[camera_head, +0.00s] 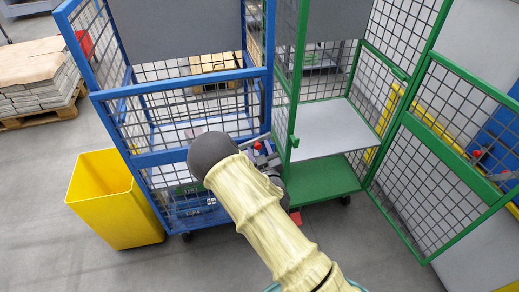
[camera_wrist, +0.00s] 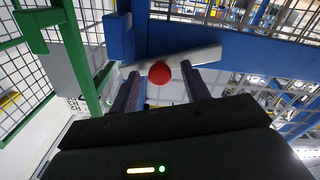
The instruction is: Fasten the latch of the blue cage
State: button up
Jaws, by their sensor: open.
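The blue cage (camera_head: 185,85) stands left of centre in the head view, with mesh sides and its front door panel across the opening. Its latch is a pale grey bar (camera_wrist: 206,55) with a red knob (camera_wrist: 159,73), lying slightly tilted across the blue frame (camera_wrist: 255,50) in the wrist view. The red knob also shows in the head view (camera_head: 257,146), at the cage's right front edge. My gripper (camera_wrist: 160,80) is open, its two fingers on either side of the knob. I cannot tell whether they touch it. My arm hides part of the cage's lower right corner.
A green cage (camera_head: 315,180) stands close on the right, its mesh door (camera_head: 440,150) swung open. A yellow bin (camera_head: 115,200) stands at the blue cage's left. A pallet of stacked paper (camera_head: 40,80) is at far left. The grey floor at front left is clear.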

jog(key=shift+w, duration=0.15)
grip_shut()
notch_tip(320, 180, down, 2)
jog(key=m+b, duration=0.1)
jog(key=m, duration=0.1)
jog(key=m+b, duration=0.2)
jog(key=shift+d+f, duration=0.15)
jog(key=shift+f, duration=0.05)
dwell(0.3)
grip_release()
